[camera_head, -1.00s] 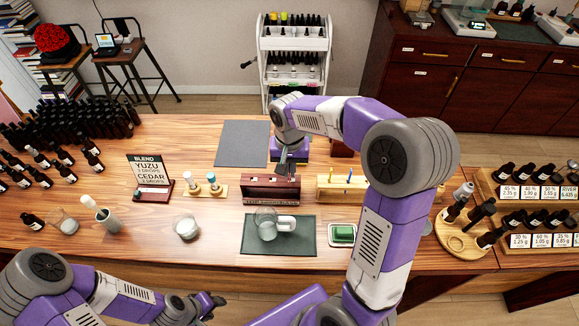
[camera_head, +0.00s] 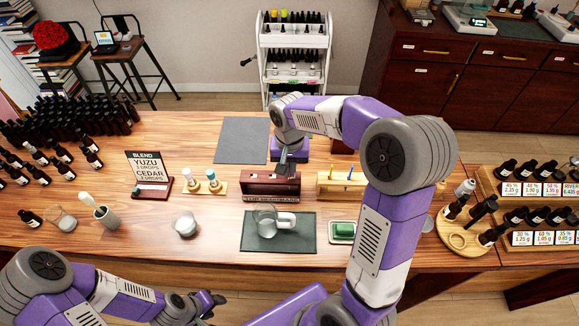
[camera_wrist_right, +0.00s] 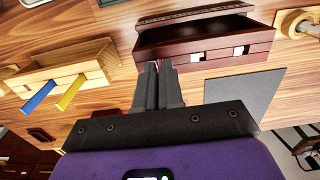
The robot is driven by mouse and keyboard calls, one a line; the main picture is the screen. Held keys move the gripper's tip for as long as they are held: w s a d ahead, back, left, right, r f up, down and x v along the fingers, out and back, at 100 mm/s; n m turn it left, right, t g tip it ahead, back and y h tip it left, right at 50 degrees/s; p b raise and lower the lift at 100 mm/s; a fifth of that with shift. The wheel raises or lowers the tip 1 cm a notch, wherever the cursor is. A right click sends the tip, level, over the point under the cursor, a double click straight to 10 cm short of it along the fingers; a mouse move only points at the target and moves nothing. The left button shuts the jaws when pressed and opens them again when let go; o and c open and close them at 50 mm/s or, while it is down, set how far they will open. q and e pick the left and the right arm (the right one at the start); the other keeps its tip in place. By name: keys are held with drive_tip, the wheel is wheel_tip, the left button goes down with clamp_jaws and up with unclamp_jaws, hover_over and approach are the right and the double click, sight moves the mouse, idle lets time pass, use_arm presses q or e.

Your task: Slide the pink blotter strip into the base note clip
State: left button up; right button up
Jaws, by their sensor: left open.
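The dark red wooden clip stand (camera_head: 262,190) sits mid-table with a label along its front; it also shows in the right wrist view (camera_wrist_right: 200,52) with white patches on its face. My right gripper (camera_head: 284,166) points down at this stand from behind. In the right wrist view its fingers (camera_wrist_right: 159,68) are close together beside the stand, and whether they pinch anything is unclear. I cannot make out the pink blotter strip in any view. My left gripper (camera_head: 214,299) is open and empty at the table's front edge.
A light wooden rack (camera_head: 325,189) with blue and yellow strips stands right of the stand. A glass mug (camera_head: 266,222) is on a dark mat (camera_head: 307,243) in front. A small two-bottle holder (camera_head: 203,188) is to the left. A grey mat (camera_head: 240,140) lies clear behind.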

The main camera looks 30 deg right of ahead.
drive_tip(key=o, duration=0.5)
wheel_tip(320, 180, up, 8)
drive_tip(key=shift+f+p, duration=0.2)
drive_tip(key=shift+p, duration=0.35)
drive_tip(key=shift+f, duration=0.1)
